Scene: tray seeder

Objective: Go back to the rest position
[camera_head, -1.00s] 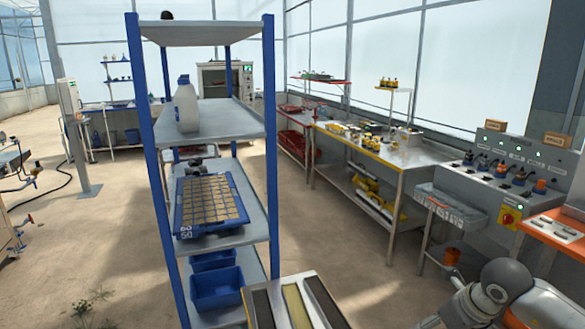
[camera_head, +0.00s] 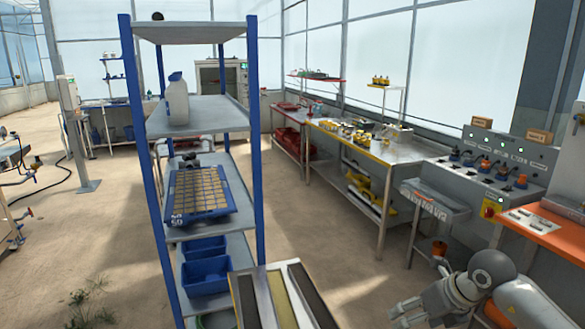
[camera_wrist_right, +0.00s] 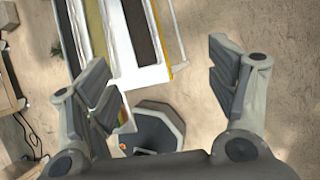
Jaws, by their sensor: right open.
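Between and beyond the fingers lie the end of the tray seeder's belt unit (camera_wrist_right: 125,45) and a dark grey base part (camera_wrist_right: 155,128). My left gripper is not in view.
A blue-framed shelf (camera_head: 255,130) holds a seed tray (camera_head: 198,195), a white bottle (camera_head: 177,100) and blue bins (camera_head: 206,277). The belt unit (camera_head: 285,295) stands in front. A control panel (camera_head: 490,165) and orange table (camera_head: 545,230) stand right. Floor (camera_head: 330,230) is clear between.

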